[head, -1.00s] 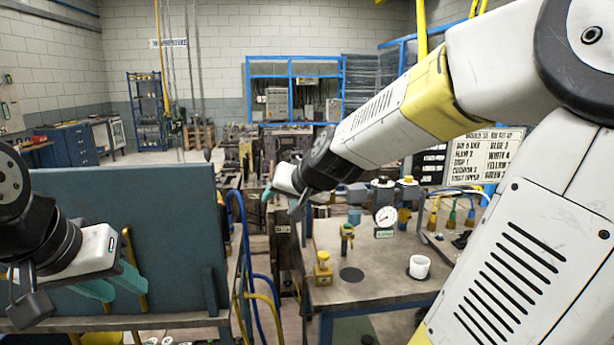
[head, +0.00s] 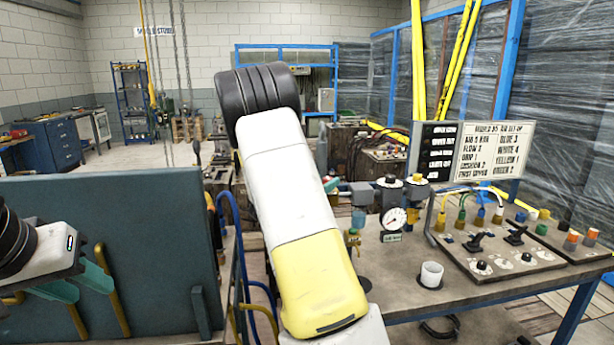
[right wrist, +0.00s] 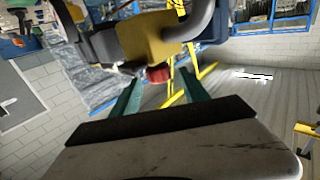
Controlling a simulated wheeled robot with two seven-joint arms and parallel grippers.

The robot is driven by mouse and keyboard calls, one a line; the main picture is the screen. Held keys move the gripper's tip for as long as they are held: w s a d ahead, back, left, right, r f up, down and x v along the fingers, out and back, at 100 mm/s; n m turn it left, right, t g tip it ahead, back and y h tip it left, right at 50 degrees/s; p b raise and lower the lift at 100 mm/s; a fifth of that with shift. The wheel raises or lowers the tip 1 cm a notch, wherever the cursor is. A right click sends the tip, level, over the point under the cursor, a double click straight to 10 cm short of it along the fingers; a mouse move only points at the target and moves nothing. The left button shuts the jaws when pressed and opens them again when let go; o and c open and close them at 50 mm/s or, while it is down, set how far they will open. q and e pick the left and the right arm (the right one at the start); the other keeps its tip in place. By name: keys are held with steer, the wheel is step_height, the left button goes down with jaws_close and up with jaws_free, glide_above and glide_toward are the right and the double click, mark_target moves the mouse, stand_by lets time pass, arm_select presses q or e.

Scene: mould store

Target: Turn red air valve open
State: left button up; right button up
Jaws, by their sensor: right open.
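A small red part (right wrist: 158,74) sits under a yellow body (right wrist: 150,38) in the right wrist view. I cannot tell for sure that it is the red air valve. My right gripper (right wrist: 160,93) is open and empty; the red part shows between and beyond its teal fingertips, apparently not touched. No clearly red valve shows on the table there; a brass fitting (head: 353,240) stands beside my arm. My left gripper (head: 95,294) has its teal fingers apart, empty, in front of the blue-green panel.
The steel table (head: 480,275) holds a pressure gauge (head: 395,218), a white cup (head: 431,274) and a control board (head: 492,258) with levers and coloured connectors. The upright panel (head: 120,235) stands at left, with blue and yellow hoses beside it. A sign board (head: 490,152) stands behind.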

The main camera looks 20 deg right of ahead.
steer(key=x, duration=0.5)
steer(key=shift+w+d, duration=0.2)
steer(key=shift+d, duration=0.1)
jaws_close()
